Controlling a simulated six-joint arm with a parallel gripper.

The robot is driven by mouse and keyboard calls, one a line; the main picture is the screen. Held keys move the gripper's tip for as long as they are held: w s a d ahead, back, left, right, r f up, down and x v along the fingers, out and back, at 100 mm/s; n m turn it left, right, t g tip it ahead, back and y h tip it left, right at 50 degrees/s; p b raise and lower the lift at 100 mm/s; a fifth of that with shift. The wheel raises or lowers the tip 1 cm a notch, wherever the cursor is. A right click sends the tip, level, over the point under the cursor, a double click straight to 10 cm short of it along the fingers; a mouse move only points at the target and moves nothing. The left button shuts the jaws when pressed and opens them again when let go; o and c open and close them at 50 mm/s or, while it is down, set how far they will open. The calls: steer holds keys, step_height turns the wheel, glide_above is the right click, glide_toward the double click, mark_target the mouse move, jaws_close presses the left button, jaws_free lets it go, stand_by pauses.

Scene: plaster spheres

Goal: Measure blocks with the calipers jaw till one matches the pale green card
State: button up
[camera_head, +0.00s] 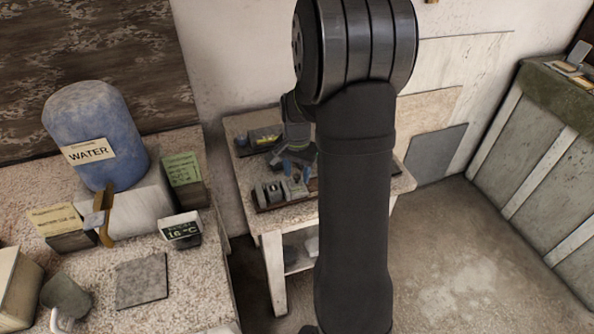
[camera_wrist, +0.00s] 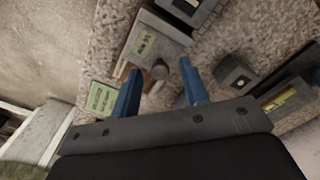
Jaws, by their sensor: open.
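My gripper (camera_wrist: 162,84) has two blue fingers, spread apart, pointing down over the small table. In the head view, my gripper (camera_head: 296,171) hangs just above a row of grey blocks (camera_head: 273,194). A pale green card (camera_wrist: 101,98) with print lies beside the left finger in the wrist view. A grey piece with a green label (camera_wrist: 146,43) and a small rounded knob (camera_wrist: 159,70) show just beyond the fingertips; I cannot tell their depth. A grey block with a dark square face (camera_wrist: 235,76) stands right of the right finger. I cannot surely identify the calipers jaw.
A dark device with a yellow-green panel (camera_wrist: 279,98) lies at the right of the wrist view. The left counter holds a blue water jug (camera_head: 95,135), a temperature display (camera_head: 181,230) and a grey slab (camera_head: 141,280).

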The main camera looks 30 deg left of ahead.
mark_target(288, 184)
steer(key=c, duration=0.8)
steer(key=shift+o, duration=0.5)
steer(key=shift+s+a+r, duration=0.1)
steer(key=shift+s+a, duration=0.8)
steer(key=shift+a, duration=0.05)
steer(key=o, duration=0.7)
step_height(288, 184, up, 17)
steer(key=shift+r, duration=0.2)
steer(key=shift+f, duration=0.15)
step_height(288, 184, down, 17)
steer(key=shift+f, duration=0.15)
